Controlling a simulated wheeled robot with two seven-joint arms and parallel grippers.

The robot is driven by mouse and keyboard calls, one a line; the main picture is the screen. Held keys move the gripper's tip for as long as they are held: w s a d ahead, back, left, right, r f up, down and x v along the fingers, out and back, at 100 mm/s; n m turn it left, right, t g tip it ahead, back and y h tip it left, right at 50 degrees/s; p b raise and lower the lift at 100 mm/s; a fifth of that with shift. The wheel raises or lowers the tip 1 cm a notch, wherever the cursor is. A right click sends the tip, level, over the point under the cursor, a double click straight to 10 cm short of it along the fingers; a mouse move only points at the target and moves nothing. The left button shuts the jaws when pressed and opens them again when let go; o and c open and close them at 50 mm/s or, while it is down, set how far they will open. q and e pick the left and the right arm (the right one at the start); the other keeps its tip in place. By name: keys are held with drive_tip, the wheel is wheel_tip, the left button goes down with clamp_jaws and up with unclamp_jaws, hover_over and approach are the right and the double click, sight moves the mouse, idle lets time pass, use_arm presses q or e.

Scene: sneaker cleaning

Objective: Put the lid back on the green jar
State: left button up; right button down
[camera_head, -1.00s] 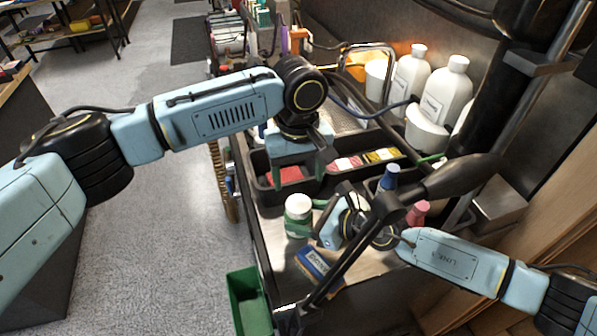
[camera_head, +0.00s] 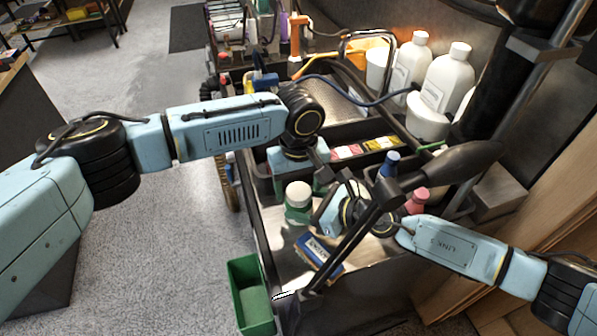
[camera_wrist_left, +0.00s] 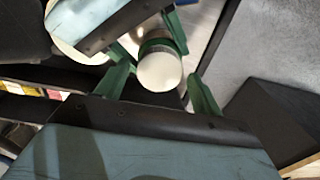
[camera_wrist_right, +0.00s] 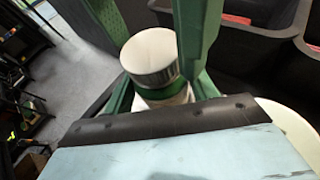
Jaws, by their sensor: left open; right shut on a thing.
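The green jar (camera_head: 298,213) stands upright on the front of the cart, with the white lid (camera_head: 298,194) seated on its top as far as I can see. My right gripper (camera_wrist_right: 152,45) is shut on the jar from the right side; the lid (camera_wrist_right: 150,52) shows between its fingers in the right wrist view. My left gripper (camera_wrist_left: 160,88) is open. In the left wrist view the white lid (camera_wrist_left: 160,70) lies between its spread green fingers, with a gap to the right finger. In the head view its fingertips are mostly hidden.
A blue and white box (camera_head: 318,256) lies in front of the jar. A green bin (camera_head: 250,293) hangs at the cart's front left. A blue-capped bottle (camera_head: 388,164), a pink bottle (camera_head: 417,200) and a dark handled bar (camera_head: 455,170) crowd the right side. White bottles (camera_head: 447,82) stand behind.

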use_arm(q)
drive_tip(key=shift+f, duration=0.35)
drive_tip(key=shift+c, duration=0.2)
